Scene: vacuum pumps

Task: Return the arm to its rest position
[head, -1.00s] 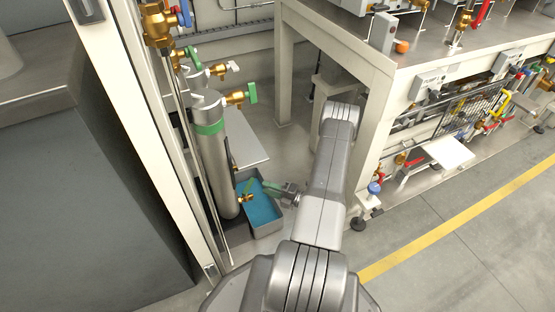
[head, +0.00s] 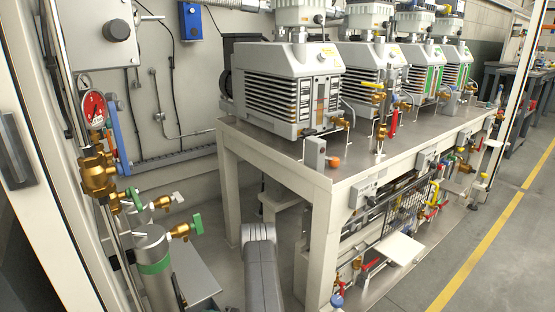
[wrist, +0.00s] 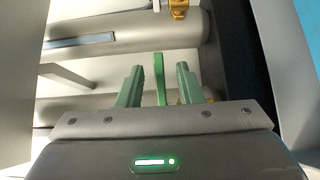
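My arm (head: 262,268) shows at the bottom middle of the head view, reaching down beside the pump bench. My gripper is below that view. In the wrist view my gripper (wrist: 159,85) has its two green fingers apart. A slim green valve handle (wrist: 160,75) stands between the fingers, with a visible gap on each side. Whether it lies level with the fingertips or beyond them is hard to tell. Grey metal cylinders (wrist: 120,45) lie across the view behind it.
The gas cylinder (head: 156,270) with brass valves (head: 182,231) stands left of my arm, by a white frame post. The pump bench (head: 318,185) is close on the right, its leg beside my arm. Open floor with a yellow line (head: 490,245) lies further right.

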